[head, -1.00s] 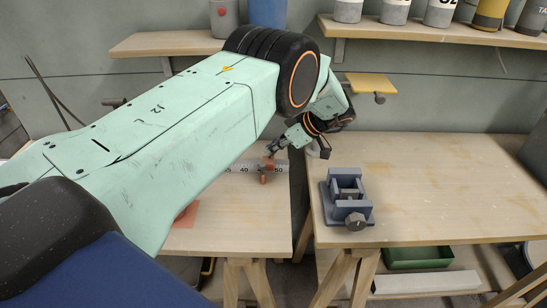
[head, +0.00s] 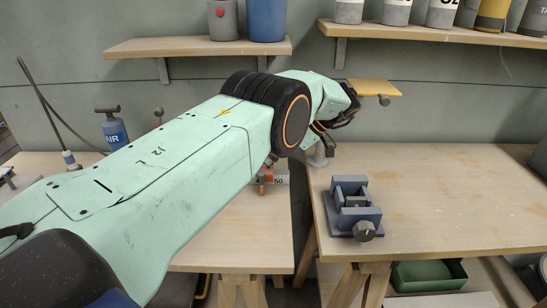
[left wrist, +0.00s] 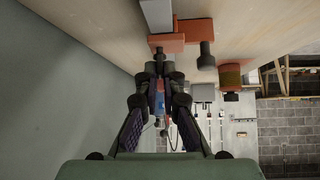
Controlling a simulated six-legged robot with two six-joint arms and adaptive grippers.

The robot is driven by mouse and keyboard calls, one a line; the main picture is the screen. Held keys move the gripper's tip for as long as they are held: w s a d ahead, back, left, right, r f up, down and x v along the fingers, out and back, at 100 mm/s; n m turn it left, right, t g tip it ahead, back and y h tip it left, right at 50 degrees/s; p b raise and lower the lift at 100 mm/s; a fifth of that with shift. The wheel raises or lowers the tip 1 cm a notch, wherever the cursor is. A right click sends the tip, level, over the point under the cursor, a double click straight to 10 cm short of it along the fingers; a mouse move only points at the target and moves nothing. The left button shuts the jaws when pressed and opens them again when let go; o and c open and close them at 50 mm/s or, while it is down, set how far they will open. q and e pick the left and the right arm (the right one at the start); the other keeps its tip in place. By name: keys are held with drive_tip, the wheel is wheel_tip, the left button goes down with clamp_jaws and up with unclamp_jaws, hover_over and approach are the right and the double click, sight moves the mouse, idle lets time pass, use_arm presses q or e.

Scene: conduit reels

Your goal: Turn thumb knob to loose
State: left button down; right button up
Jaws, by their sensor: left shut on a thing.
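An orange-red slider (head: 266,177) sits on a numbered scale (head: 281,180) on the left bench. In the left wrist view the orange-red slider (left wrist: 172,43) shows with a dark cylindrical knob (left wrist: 207,55) at one side. My left gripper (left wrist: 158,68) is shut at the slider, its fingertips close together just under the orange part. What lies between the fingertips is mostly hidden, so I cannot tell the thumb knob's turn. My right gripper is not in view.
A blue-grey vise (head: 352,210) stands on the right bench (head: 450,190). A gap separates the two benches. An AIR bottle (head: 115,132) stands behind my arm. A shelf (head: 200,46) with containers is above.

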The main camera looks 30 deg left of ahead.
use_arm(q)
drive_tip(key=shift+f, duration=0.15)
drive_tip(key=c, duration=1.5)
unclamp_jaws()
wheel_tip(320, 180, up, 10)
drive_tip(key=shift+o, duration=0.4)
